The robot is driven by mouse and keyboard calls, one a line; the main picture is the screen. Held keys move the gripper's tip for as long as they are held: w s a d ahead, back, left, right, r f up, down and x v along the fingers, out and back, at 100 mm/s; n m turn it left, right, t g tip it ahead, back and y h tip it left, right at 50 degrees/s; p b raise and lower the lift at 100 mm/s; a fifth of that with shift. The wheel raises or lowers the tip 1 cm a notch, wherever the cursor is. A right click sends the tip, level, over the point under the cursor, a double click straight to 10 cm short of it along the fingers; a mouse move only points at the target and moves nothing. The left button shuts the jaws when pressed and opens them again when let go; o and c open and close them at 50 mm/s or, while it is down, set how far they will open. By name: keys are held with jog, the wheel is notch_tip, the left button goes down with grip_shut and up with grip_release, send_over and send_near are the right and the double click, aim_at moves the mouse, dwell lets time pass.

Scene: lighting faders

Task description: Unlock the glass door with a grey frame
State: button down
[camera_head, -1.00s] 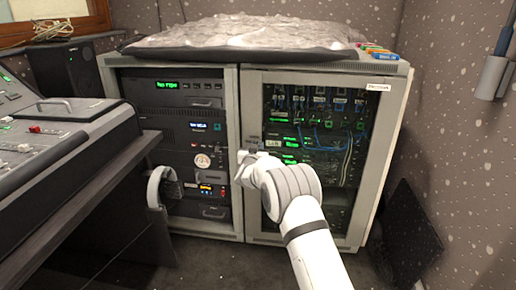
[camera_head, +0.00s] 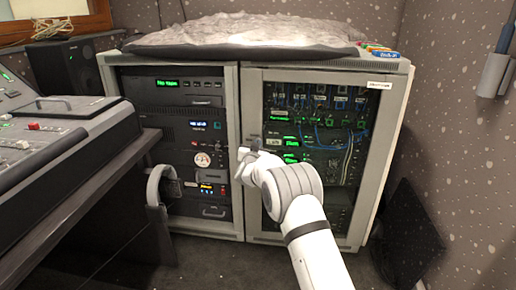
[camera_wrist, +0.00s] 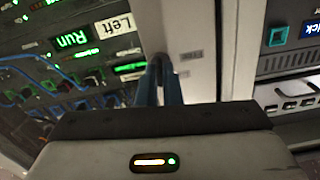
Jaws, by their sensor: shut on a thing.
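The glass door (camera_head: 341,205) with a grey frame (camera_head: 254,205) fronts the right half of the rack cabinet and looks closed. My gripper (camera_head: 252,151) is at the left upright of this frame, about mid-height. In the wrist view, my gripper's two fingers (camera_wrist: 160,82) point at the grey frame and are close together. They are shut on a small dark part at the frame, likely the lock's key or knob. The fingers mostly hide it, so I cannot tell its exact shape or angle.
Left of the door is an open rack bay with black devices (camera_head: 190,86). A mixing console (camera_head: 50,130) on a desk stands at the left. A grey curved handle or headset-like thing (camera_head: 155,187) is beside the desk. A dark panel (camera_head: 410,235) leans at the right.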

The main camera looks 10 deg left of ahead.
jog(key=shift+d+f+m+b, duration=0.1)
jog(key=shift+m+b, duration=1.75)
jog(key=shift+m, duration=2.25)
jog(key=shift+d+f+m+b, duration=0.1)
jog(key=shift+m+b, duration=1.7)
jog(key=shift+m, duration=2.3)
jog(key=c, duration=1.6)
grip_release()
jog(key=s+p, duration=0.2)
jog(key=s, duration=0.5)
jog(key=shift+s+a, duration=0.15)
jog(key=shift+s, duration=0.25)
